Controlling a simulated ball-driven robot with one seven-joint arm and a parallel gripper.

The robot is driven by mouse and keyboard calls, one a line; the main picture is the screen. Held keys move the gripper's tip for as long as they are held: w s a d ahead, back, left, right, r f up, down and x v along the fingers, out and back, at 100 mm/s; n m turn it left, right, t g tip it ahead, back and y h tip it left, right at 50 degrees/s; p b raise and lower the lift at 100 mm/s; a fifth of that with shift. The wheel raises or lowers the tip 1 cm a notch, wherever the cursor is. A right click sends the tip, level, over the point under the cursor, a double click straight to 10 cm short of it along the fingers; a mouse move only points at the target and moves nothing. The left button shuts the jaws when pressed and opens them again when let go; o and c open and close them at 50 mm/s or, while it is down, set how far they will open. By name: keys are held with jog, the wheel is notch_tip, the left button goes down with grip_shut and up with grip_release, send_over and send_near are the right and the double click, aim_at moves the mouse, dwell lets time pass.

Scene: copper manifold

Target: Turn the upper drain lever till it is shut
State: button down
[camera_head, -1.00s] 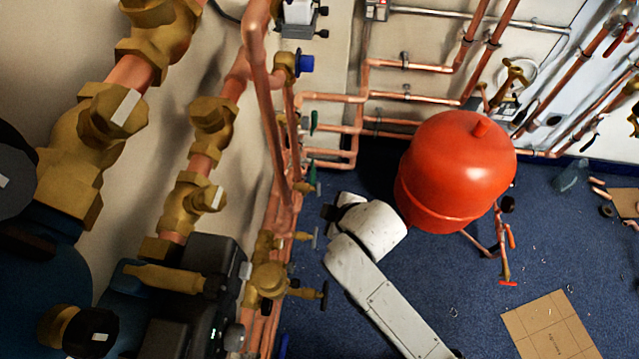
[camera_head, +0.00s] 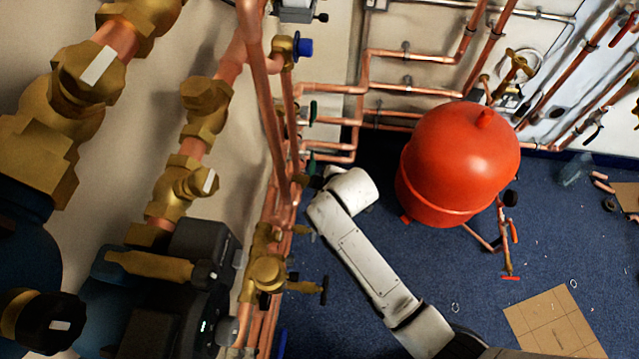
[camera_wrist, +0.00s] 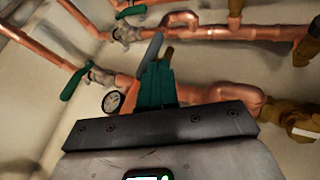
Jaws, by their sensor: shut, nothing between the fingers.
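Two green levers sit on the pipework beside the wall in the head view. The higher one in that picture (camera_head: 313,110) is presumably the upper drain lever; the lower one (camera_head: 311,163) is close to my gripper (camera_head: 314,181). In the wrist view one green lever (camera_wrist: 74,84) is at left and another (camera_wrist: 131,12) at the top; I cannot tell which is the upper one. My gripper (camera_wrist: 156,58) is shut and empty, its teal fingers in front of the copper pipes. It appears apart from both levers. The tips are small and dark in the head view.
Copper pipes (camera_head: 277,120) run close around my gripper, with a brass valve (camera_head: 267,273) below it. A dial gauge (camera_wrist: 113,102) is left of the fingers. A red tank (camera_head: 458,165) stands right of my arm.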

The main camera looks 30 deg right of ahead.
jog(key=shift+w+r+p, duration=0.1)
jog(key=shift+r+p, duration=0.05)
jog(key=shift+p, duration=0.15)
jog(key=shift+d+g+p, duration=0.1)
jog(key=shift+g+p, duration=0.2)
jog(key=shift+p, duration=0.1)
